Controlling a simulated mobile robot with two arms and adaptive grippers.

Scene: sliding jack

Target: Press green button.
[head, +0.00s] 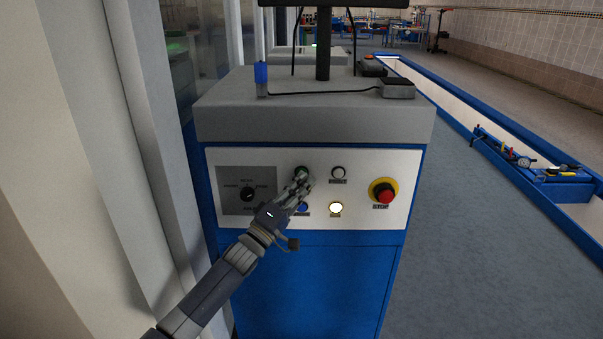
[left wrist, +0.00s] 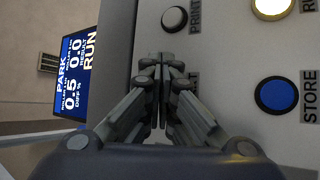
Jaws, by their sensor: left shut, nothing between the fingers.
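The control panel (head: 360,215) is a white face on a blue cabinet. A dark, greenish round button (head: 301,169) in its upper row shows just past the fingertips of my left gripper (head: 303,177). The gripper is shut and empty, its fingers pointing at the panel over this button. In the left wrist view the closed fingertips (left wrist: 163,62) cover that spot, and only part of a label ending in "RT" shows beside them. The green button is hidden there. I cannot tell whether the fingertips touch it. My right gripper is not in view.
Nearby are a white PRINT button (left wrist: 174,18), a blue STORE button (left wrist: 275,95), a lit RUN button (head: 336,207), a red STOP button (head: 383,191) and a rotary knob (head: 247,193). A screen (left wrist: 75,75) shows in the left wrist view. Open floor lies right of the cabinet.

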